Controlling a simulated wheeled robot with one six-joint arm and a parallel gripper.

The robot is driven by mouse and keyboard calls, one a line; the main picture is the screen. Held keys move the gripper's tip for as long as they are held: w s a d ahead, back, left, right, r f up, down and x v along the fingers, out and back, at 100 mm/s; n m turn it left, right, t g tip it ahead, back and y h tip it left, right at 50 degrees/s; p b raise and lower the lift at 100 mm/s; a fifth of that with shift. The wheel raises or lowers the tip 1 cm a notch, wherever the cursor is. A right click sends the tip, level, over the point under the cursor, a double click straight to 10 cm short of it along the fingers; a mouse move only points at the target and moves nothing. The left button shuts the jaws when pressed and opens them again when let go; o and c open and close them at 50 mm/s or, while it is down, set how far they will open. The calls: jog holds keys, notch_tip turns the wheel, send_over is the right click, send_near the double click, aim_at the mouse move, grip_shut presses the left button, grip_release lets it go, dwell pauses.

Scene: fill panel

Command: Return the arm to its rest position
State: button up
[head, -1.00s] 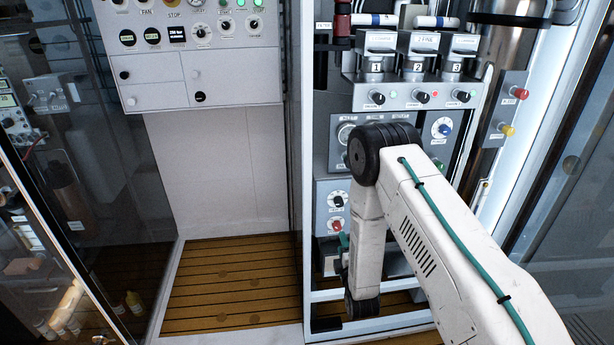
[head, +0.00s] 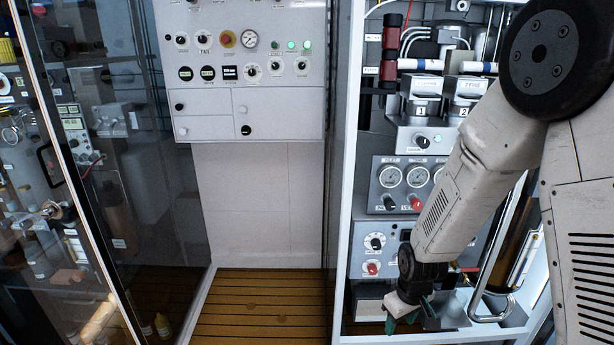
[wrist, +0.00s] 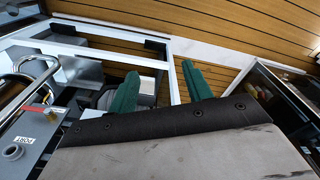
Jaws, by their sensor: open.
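My white arm (head: 455,205) with black joints reaches in from the right in the head view and angles down to the lower part of the fill panel (head: 395,240). My gripper (head: 408,318) is at its lower end, in front of the panel's bottom shelf frame. Part of it is hidden by the wrist. In the wrist view, the two green fingers of my gripper (wrist: 160,90) stand well apart with nothing between them. Beyond them lie a light frame and the wooden floor.
The white frame (head: 345,160) of the panel stands close by my gripper. A bent metal handle (head: 497,300) is right of it, also seen in the wrist view (wrist: 35,75). Glass doors (head: 75,160) are at left. The slatted floor (head: 255,310) in the middle is clear.

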jog(key=s+d+r+m, duration=0.2)
jog(key=s+r, duration=1)
jog(key=r, duration=0.3)
jog(key=s+d+r+m, duration=0.2)
jog(key=s+r+m, duration=0.1)
jog(key=s+r, duration=0.9)
notch_tip(320, 180, up, 4)
jog(key=shift+s+f, duration=0.15)
jog(key=shift+s, duration=0.05)
jog(key=shift+c, duration=1.2)
jog(key=shift+d, duration=0.15)
jog(key=shift+c, duration=0.3)
